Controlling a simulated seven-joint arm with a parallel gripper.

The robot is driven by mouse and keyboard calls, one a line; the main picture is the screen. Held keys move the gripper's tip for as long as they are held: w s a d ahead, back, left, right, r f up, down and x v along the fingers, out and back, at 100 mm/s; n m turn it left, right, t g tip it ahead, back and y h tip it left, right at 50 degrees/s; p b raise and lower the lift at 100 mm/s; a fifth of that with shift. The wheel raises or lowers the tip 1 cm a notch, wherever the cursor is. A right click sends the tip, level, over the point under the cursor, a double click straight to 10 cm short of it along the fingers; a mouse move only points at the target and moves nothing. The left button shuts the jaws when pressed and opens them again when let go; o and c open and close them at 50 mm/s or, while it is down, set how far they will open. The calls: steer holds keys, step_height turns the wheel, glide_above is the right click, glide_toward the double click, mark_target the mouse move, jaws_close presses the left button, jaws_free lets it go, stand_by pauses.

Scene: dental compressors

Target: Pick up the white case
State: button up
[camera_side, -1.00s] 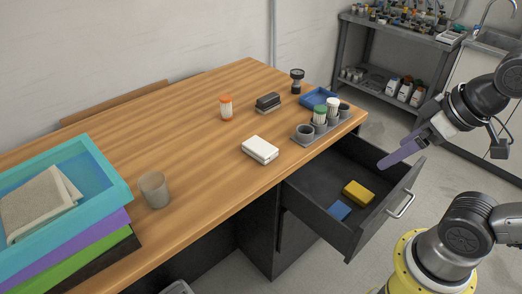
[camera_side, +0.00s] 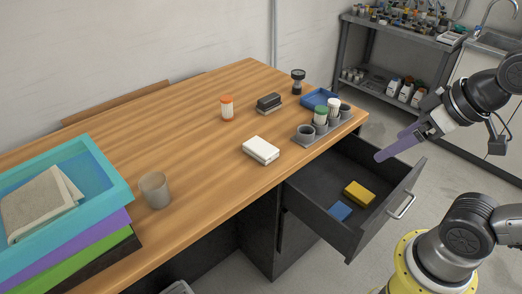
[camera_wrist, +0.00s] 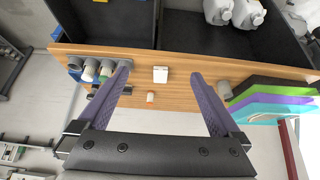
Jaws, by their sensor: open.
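The white case (camera_side: 261,150) lies flat on the wooden table near its front edge, left of the open drawer. In the wrist view the white case (camera_wrist: 160,75) sits beyond and between my two spread fingers, some distance away. My gripper (camera_side: 382,157) is in the air above the right part of the open drawer, to the right of the case. In the wrist view my gripper (camera_wrist: 160,75) has its purple fingers wide apart with nothing between them at close range.
The open drawer (camera_side: 318,187) holds a yellow block (camera_side: 358,194) and a blue block (camera_side: 339,210). Right of the case stands a grey holder (camera_side: 302,141) with cups and bottles. An orange-capped bottle (camera_side: 227,108) and black stapler-like object (camera_side: 268,103) stand behind. A beige cup (camera_side: 154,190) is left.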

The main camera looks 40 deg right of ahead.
steer(key=w+r+t, duration=0.1)
steer(key=w+r, duration=0.4)
steer(key=w, duration=0.5)
steer(key=g, duration=0.3)
glide_above(262, 147)
steer(key=s, duration=0.3)
steer(key=shift+n, duration=0.3)
steer(key=f, duration=2.2)
steer(key=shift+w+a, duration=0.15)
steer(key=shift+w, duration=0.1)
steer(key=shift+w+x, duration=0.2)
steer(key=shift+x, duration=2.7)
steer(key=shift+f, duration=0.15)
steer(key=shift+c, duration=0.2)
steer(key=c, duration=1.3)
